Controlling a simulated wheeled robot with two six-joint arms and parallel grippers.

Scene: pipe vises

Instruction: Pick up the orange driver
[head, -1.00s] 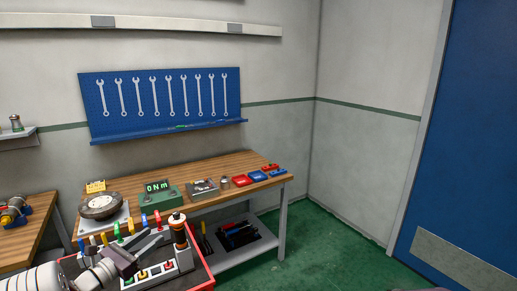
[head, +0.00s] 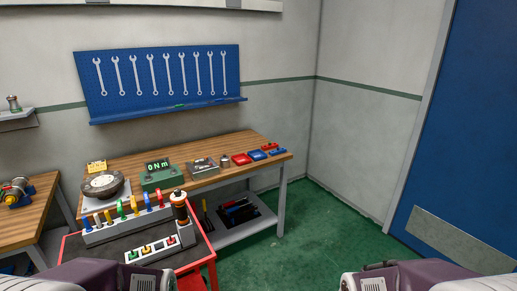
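A thick dark driver with orange bands (head: 180,209) stands upright at the right end of the red-rimmed cart. Beside it a grey rack (head: 115,230) holds a row of drivers with coloured handles, among them a yellow-orange one (head: 134,204) and a red one (head: 160,197). I cannot tell for sure which of these is the orange driver. Neither of my grippers shows; only purple-grey parts of my arms appear at the bottom edge. Nothing is seen touching the drivers.
The cart's red rim (head: 200,258) encloses a low grey block (head: 160,249) with coloured buttons. Behind it a wooden workbench (head: 225,150) carries a round device, a green torque display (head: 160,177) and red and blue trays. Green floor (head: 310,235) is clear at the right.

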